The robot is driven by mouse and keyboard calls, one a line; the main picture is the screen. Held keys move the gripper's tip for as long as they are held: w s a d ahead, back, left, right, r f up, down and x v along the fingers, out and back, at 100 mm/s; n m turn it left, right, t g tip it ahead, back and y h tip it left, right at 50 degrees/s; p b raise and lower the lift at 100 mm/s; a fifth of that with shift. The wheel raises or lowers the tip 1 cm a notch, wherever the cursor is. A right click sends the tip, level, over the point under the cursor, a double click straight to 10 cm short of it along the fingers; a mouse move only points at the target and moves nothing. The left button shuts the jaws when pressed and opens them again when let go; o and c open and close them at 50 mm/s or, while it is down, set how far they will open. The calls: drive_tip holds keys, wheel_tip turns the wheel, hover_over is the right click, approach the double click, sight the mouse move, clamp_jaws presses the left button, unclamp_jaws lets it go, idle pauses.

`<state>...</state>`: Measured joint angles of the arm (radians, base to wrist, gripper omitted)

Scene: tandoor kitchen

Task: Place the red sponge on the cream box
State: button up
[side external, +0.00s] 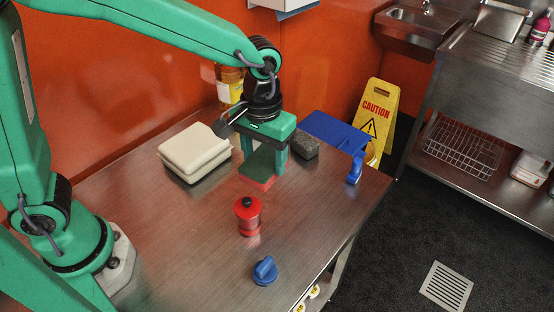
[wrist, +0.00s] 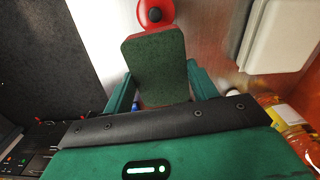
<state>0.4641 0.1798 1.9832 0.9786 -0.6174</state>
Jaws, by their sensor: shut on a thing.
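The red sponge (side external: 257,183) has a dark green top face and a red lower part. My gripper (side external: 266,166) points down and is shut on it, with a green finger on either side. In the wrist view the sponge (wrist: 155,65) sits between the fingers, its green face toward the camera. It is low over the table; I cannot tell whether it touches. The cream box (side external: 194,154) lies on the table to the left of the gripper, apart from the sponge, with a bare top. The box also shows at the upper right of the wrist view (wrist: 282,36).
A red mill-like container (side external: 248,216) stands in front of the sponge. A blue knobbed item (side external: 265,271) lies near the front edge. A dark grey block (side external: 305,147) and a blue item (side external: 338,132) are to the right. A yellow-labelled bottle (side external: 230,86) stands behind.

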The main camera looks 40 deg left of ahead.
drive_tip(key=s+a+r+n, duration=0.1)
drive_tip(key=a+r+n, duration=0.1)
drive_tip(key=a, duration=0.5)
drive_tip(key=s+a+r+n, duration=0.2)
drive_tip(key=a+n, duration=0.3)
drive_tip(key=a, duration=0.2)
drive_tip(key=shift+s+a+r, duration=0.15)
drive_tip(key=shift+a, duration=0.2)
drive_tip(key=shift+a, duration=0.1)
hover_over(193, 142)
wheel_tip(193, 142, down, 7)
drive_tip(key=shift+a, duration=0.1)
drive_tip(key=shift+f, duration=2)
drive_tip(key=shift+f, duration=0.1)
